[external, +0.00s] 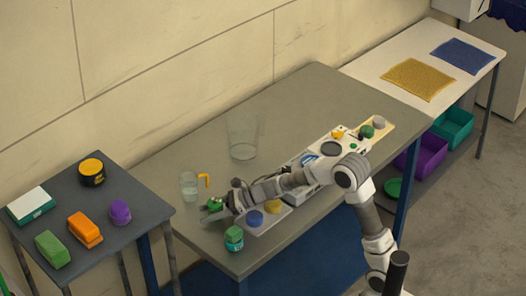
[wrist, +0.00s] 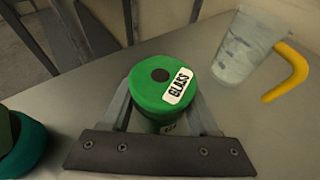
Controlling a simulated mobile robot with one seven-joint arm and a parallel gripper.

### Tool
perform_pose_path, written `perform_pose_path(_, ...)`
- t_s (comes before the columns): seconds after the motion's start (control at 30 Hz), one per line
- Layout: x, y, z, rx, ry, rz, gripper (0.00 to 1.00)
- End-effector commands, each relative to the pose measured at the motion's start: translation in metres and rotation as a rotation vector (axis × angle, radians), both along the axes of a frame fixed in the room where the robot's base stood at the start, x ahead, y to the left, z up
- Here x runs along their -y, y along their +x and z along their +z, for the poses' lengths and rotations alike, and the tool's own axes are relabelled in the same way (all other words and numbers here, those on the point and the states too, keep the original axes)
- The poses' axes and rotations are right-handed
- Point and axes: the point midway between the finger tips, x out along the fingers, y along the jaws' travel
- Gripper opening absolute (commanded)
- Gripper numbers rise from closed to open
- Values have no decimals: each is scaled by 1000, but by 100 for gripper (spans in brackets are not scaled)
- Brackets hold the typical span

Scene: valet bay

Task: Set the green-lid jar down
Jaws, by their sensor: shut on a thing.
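In the external view only a bit of the green lid (external: 215,203) shows, near the left end of the grey table (external: 300,105). The jar looks upright. Its lower part is mostly hidden, and I cannot tell whether its base touches the table.
A clear pitcher with a yellow handle (wrist: 247,45) stands close by, also in the external view (external: 189,186). A teal jar with a green lid (external: 234,238) is near the front edge. A tall clear container (external: 243,137) stands behind. A darker side table (external: 135,185) holds several items.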

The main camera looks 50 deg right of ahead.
Motion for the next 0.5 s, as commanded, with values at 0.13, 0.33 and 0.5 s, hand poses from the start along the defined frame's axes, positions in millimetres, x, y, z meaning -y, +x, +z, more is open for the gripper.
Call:
perform_pose_path(0.13,0,0,0,0,0,0,7)
perform_pose_path(0.33,0,0,-4,0,0,-1,64)
perform_pose_path(0.5,0,0,-3,-1,1,0,90)
